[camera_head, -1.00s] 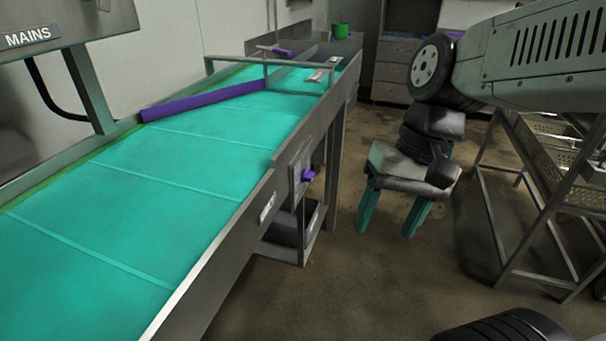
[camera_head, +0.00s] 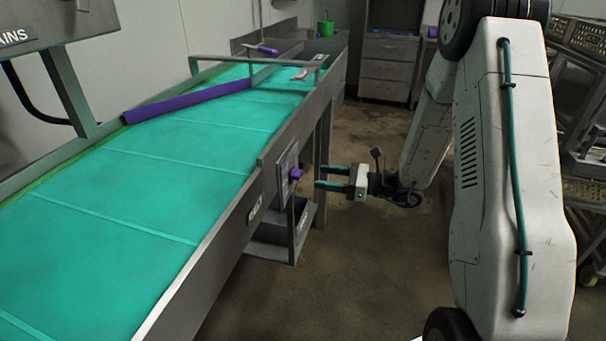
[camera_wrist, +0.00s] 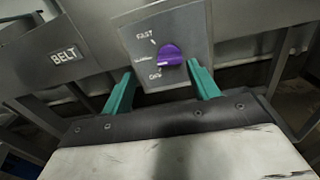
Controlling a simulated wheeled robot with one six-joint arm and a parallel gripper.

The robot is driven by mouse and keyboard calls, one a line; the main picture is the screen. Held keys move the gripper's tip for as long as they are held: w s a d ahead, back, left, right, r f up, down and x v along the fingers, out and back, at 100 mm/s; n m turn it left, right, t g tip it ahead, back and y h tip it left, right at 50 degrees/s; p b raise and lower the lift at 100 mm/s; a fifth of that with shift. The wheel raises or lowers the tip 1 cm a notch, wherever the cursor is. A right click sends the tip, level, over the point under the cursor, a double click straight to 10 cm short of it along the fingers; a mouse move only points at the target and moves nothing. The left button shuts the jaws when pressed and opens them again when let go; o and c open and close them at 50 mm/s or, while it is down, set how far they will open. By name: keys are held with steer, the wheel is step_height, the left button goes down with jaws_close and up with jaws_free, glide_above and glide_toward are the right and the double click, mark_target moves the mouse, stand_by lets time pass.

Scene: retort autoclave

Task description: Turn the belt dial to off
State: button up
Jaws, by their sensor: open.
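The belt dial is a purple knob (camera_head: 296,174) on a grey plate (camera_head: 284,170) on the conveyor's side. In the wrist view the purple knob (camera_wrist: 170,55) has "FAST" above it and another, blurred label below it. Its pale pointer mark sits at the lower left, near that lower label. A "BELT" sign (camera_wrist: 66,55) is left of the plate. My gripper (camera_head: 318,178) is level with the dial, with its teal fingers pointing at it. In the wrist view my gripper (camera_wrist: 160,85) is open, with one finger on each side below the knob. I see no contact.
The teal conveyor belt (camera_head: 165,175) runs along the left, with a purple bar (camera_head: 190,99) across it. A box on a bracket (camera_head: 275,232) hangs below the dial. Open floor (camera_head: 350,270) lies right of the conveyor. A wheeled rack (camera_head: 585,150) stands far right.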

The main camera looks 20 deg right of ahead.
mark_target(302, 173)
steer(key=shift+m+t, duration=0.4)
steer(key=shift+t, duration=0.1)
steer(key=x, duration=0.5)
steer(key=f+x, duration=0.1)
steer(key=x, duration=0.1)
steer(key=shift+w+d+f, duration=0.1)
steer(key=shift+w, duration=0.45)
steer(key=c, duration=1)
